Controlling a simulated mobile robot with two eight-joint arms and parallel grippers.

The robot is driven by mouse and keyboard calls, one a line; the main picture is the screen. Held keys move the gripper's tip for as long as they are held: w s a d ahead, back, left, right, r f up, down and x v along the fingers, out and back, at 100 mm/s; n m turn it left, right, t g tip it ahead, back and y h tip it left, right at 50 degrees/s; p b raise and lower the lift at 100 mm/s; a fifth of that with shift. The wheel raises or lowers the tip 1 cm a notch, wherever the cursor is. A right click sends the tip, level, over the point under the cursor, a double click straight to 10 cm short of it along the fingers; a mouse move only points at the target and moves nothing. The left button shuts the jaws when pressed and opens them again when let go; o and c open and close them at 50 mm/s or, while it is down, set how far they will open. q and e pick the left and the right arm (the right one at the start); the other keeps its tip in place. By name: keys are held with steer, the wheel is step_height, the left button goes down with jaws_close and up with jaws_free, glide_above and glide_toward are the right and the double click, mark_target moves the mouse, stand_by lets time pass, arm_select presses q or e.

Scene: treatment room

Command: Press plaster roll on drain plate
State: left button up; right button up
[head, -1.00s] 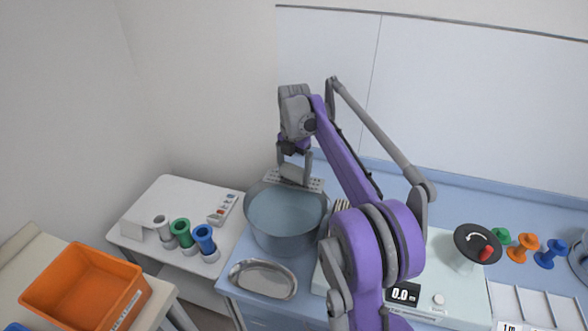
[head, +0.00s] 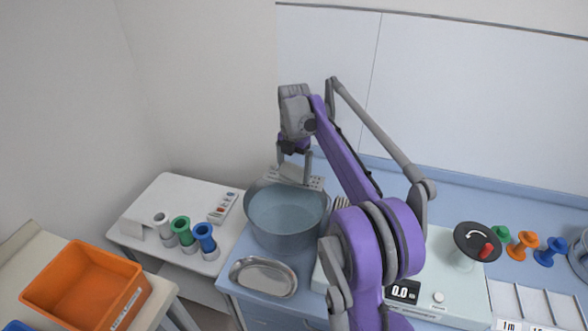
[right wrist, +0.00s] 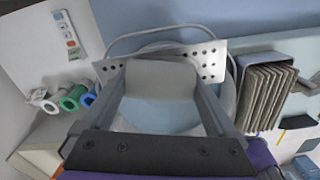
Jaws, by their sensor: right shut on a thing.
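My right gripper (right wrist: 163,100) is shut on the plaster roll (right wrist: 160,80), a pale grey-white piece between its two fingers. In the head view the gripper (head: 294,166) is over the back rim of the bucket (head: 288,222). The drain plate (right wrist: 213,62), a metal strip with round holes, lies across the back of the bucket. In the head view the plate (head: 316,183) shows just beside and below the roll. The roll is at the plate, but I cannot tell whether it touches or how hard it presses. My left gripper is not in view.
A steel kidney dish (head: 263,277) lies in front of the bucket. An orange crate (head: 85,285) is at lower left. A folded grey stack (right wrist: 268,95) stands right of the bucket.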

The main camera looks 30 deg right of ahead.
stand_by(0.4)
steer(key=shift+r+p, duration=1.65)
steer(key=shift+r, duration=1.85)
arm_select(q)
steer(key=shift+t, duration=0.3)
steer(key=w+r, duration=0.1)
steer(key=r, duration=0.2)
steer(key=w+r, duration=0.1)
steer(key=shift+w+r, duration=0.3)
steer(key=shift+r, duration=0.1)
arm_select(e)
steer(key=shift+w, duration=0.1)
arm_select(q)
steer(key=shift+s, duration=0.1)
